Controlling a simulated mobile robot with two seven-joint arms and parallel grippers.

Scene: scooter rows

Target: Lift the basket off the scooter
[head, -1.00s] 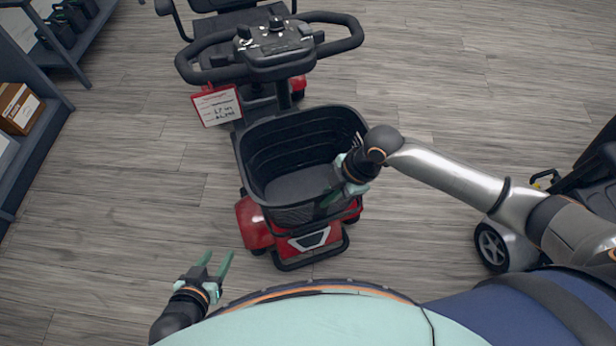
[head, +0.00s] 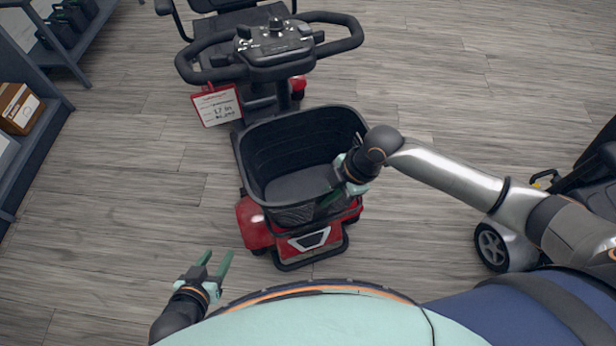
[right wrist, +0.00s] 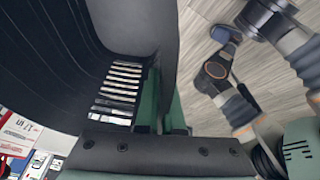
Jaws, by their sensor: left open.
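The dark basket (head: 254,176) is at the front of a red scooter (head: 312,240), below its handlebar, in the middle of the head view. It looks empty and about upright; I cannot tell whether it still touches its mount. My right gripper (head: 332,197) is at the basket's near right rim. In the right wrist view the basket wall (right wrist: 166,35) passes between the green fingers (right wrist: 160,105), which are shut on it. My left gripper (head: 216,266) is open and empty, low and left of the scooter, apart from the basket.
A red-edged price tag (head: 217,106) hangs at the handlebar (head: 272,50). A shelf with a cardboard box (head: 18,108) stands at the left. Another dark vehicle with a grey wheel (head: 492,246) is at the right. The floor on both sides of the scooter is clear.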

